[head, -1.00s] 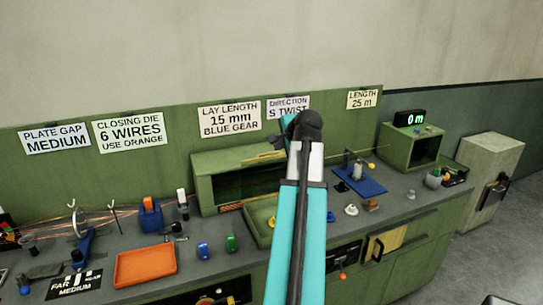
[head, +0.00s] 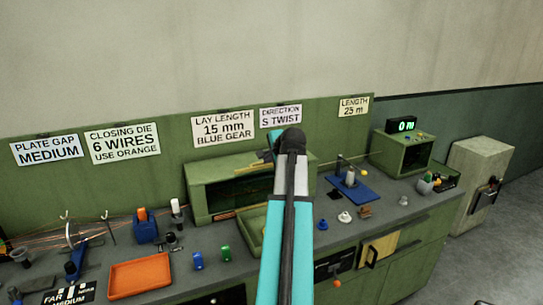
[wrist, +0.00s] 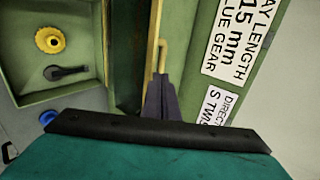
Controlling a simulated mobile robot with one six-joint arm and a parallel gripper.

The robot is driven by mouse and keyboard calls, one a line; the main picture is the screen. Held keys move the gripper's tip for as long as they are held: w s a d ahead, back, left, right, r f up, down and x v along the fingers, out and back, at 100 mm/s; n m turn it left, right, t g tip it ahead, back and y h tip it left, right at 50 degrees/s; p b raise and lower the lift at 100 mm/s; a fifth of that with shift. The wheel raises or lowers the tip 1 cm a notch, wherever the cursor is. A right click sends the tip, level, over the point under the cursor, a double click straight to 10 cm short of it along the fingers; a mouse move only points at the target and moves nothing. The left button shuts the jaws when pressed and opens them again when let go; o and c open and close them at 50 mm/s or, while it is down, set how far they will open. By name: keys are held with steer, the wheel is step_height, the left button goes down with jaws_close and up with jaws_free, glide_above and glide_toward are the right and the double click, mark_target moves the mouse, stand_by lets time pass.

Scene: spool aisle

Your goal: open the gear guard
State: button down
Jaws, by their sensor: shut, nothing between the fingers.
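The gear guard appears to be the green housing (head: 197,202) on the bench, left of my arm in the head view. Its front shows a dark opening or window, and I cannot tell how far its cover is open. In the wrist view the dark front (wrist: 123,50) lies beside a yellow edge strip. A bent brass handle (wrist: 161,56) stands at that edge. My gripper (wrist: 160,78) is shut and empty, its tips right at the handle's lower end. I cannot tell if they touch. In the head view my arm hides the gripper.
A green tray (wrist: 25,98) holding a yellow gear (wrist: 50,40) and a black crank-like part (wrist: 67,72) lies beside the housing. Signs line the wall behind. An orange tray (head: 140,278), a blue stand (head: 348,188) and small parts sit on the bench.

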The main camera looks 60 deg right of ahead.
mark_target(262, 163)
steer(key=shift+p+x, duration=0.55)
steer(key=shift+x, duration=1.65)
steer(key=shift+w+d, duration=0.1)
steer(key=w+d, duration=0.1)
steer(key=w, duration=0.1)
steer(key=w+d, duration=0.2)
steer(key=shift+b, duration=0.35)
steer(key=shift+r, duration=0.1)
steer(key=shift+p+v, duration=0.5)
steer(key=shift+v, duration=0.35)
steer(key=w+r+p+v, duration=0.1)
steer(key=p+v, duration=0.3)
steer(key=v, duration=0.4)
steer(key=shift+d+r, duration=0.3)
